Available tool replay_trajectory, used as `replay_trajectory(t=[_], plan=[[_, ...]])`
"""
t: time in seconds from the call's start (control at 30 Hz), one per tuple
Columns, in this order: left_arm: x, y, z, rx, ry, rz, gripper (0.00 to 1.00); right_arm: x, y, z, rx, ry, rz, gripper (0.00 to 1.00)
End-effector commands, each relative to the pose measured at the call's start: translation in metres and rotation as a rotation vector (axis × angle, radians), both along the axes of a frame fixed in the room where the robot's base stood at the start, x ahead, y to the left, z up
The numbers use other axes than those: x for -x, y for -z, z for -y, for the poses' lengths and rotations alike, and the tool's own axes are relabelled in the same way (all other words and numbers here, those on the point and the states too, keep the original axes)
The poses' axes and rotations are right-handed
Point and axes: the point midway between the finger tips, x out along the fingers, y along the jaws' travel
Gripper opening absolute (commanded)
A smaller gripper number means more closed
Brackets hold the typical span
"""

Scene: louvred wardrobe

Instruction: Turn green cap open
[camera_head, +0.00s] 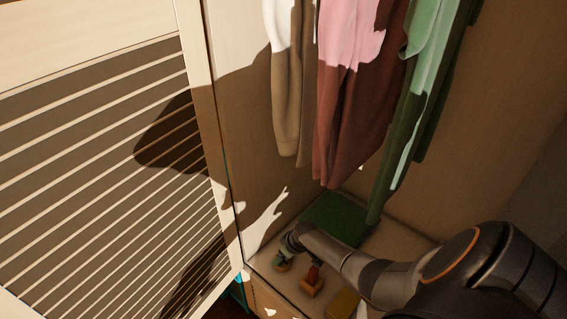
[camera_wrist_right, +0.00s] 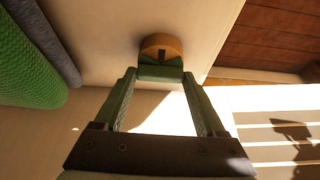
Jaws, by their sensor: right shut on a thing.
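The green cap (camera_head: 282,264) is at the front left of the wardrobe floor. In the right wrist view the cap (camera_wrist_right: 160,73) shows as a green block against a round, orange-brown part with a dark slot. My right gripper (camera_head: 289,246) reaches down to it from the right. Its two fingers (camera_wrist_right: 160,76) stand on either side of the green block and are shut on it. The arm and fingers hide part of the cap in the head view. My left gripper is in neither view.
A red-orange piece (camera_head: 311,282) and a yellow block (camera_head: 343,303) stand close to the right of the cap. A green folded thing (camera_head: 333,217) lies behind. Clothes (camera_head: 345,110) hang above. The louvred door (camera_head: 100,170) stands at the left.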

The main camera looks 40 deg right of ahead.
Motion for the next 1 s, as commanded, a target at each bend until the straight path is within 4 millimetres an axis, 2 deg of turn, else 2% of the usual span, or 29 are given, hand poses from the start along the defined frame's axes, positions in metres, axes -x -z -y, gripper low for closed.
replay_trajectory(t=[0.57,0.6,0.83,1.0], plan=[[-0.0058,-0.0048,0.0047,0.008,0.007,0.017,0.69,0.0013,0.0008,0.0005,0.004,-0.042,-0.004,0.17],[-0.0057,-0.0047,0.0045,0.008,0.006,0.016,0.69,0.0013,0.0008,0.0005,0.004,-0.042,-0.004,0.73],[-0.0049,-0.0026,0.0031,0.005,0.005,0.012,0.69,0.0009,0.0005,0.0004,0.002,-0.039,-0.003,0.99],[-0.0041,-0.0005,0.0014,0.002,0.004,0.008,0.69,0.0005,0.0003,0.0003,0.002,-0.038,-0.002,1.0]])
